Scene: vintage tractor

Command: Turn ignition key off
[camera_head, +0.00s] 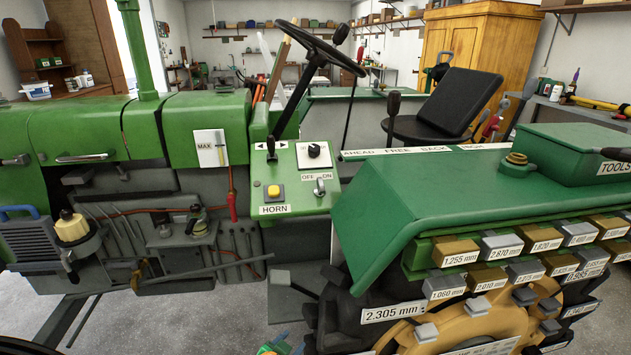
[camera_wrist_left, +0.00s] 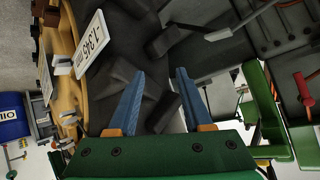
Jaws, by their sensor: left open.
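The ignition key (camera_head: 320,187) is a small silver piece on the green dash panel (camera_head: 291,166) of the tractor, just under the OFF / ON label (camera_head: 317,177). Its turned position is too small to tell for sure. My left gripper (camera_head: 275,346) shows only in part at the bottom edge of the head view, well below the panel and apart from the key. In the left wrist view my left gripper (camera_wrist_left: 160,100) has its two blue fingers spread with nothing between them. The key does not show in that view. My right gripper is not in view.
A yellow HORN button (camera_head: 273,191) and a black knob (camera_head: 314,150) sit near the key. The steering wheel (camera_head: 318,45) rises above the panel. The green fender (camera_head: 420,200) juts out at right, above a tire with labelled blocks. Open floor shows below the panel at left.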

